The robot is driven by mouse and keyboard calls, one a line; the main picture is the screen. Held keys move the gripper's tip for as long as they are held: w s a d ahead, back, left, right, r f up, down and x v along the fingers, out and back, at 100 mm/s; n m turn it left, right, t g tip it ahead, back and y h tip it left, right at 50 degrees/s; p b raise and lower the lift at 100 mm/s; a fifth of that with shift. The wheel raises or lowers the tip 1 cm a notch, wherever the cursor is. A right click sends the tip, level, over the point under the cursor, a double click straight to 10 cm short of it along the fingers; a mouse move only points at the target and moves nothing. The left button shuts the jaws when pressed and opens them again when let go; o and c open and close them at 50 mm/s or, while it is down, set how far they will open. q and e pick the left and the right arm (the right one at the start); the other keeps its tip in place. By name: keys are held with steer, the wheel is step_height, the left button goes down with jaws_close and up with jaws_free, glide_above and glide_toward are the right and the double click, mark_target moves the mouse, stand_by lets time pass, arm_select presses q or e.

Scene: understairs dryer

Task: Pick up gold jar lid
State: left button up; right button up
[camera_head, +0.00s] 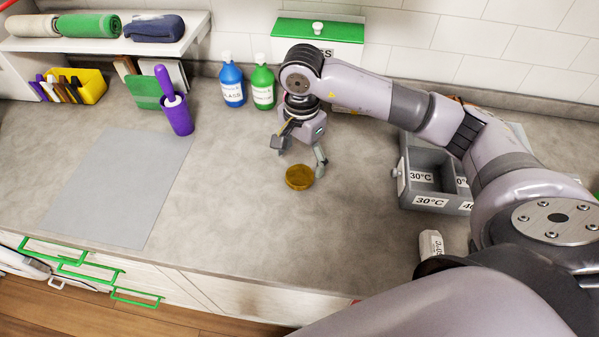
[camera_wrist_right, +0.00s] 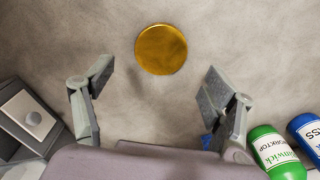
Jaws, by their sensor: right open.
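The gold jar lid (camera_head: 299,177) is a round, flat, golden disc lying on the grey worktop. In the right wrist view the lid (camera_wrist_right: 161,49) shows whole, ahead of my fingers and between their lines. My right gripper (camera_head: 300,157) is just above and behind the lid in the head view, pointing down. In the wrist view my right gripper (camera_wrist_right: 155,85) has its two fingers wide apart with nothing between them. The lid appears apart from both fingers. My left gripper is not in view.
Blue (camera_head: 233,85) and green (camera_head: 263,87) bottles stand behind the gripper. A grey divided box (camera_head: 432,203) marked 30°C is to the right, with a white container (camera_head: 431,244) in front. A purple holder (camera_head: 179,115) and grey mat (camera_head: 120,185) are left. Worktop around the lid is clear.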

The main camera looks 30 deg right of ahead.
mark_target(302, 173)
step_height(302, 173, down, 4)
steer(key=shift+r+p, duration=0.15)
steer(key=shift+p, duration=0.7)
steer(key=shift+f, duration=0.55)
steer(key=shift+c, duration=0.5)
steer(key=c, duration=0.7)
